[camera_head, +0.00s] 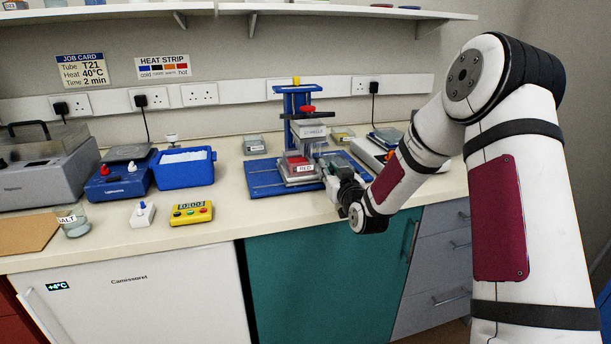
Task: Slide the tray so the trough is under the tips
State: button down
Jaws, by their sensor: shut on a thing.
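A blue pipetting stand (290,102) rises from a flat blue base (262,184) on the bench. Its white head block (311,131) with a red knob (307,109) is above the tray. The tips under the head are too small to make out. The tray (302,179) sits on the base and carries a red trough (298,162) with a "RED" label at its front. The trough is below the head, but I cannot tell whether it lines up with the tips. My gripper (330,170) is at the tray's right side, shut on it; the fingertips are partly hidden.
Left of the stand are a blue ice box (183,169), a yellow timer (191,213) and a small white switch box (143,214). A small grey-lidded box (253,145) stands behind the base. Another device (370,148) is behind my gripper. The bench in front of the base is clear.

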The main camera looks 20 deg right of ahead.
jog(key=shift+d, duration=1.85)
jog(key=c, duration=1.5)
grip_release()
jog(key=shift+d, duration=0.1)
jog(key=shift+s, duration=0.2)
jog(key=s, duration=1.1)
jog(key=shift+s, duration=0.35)
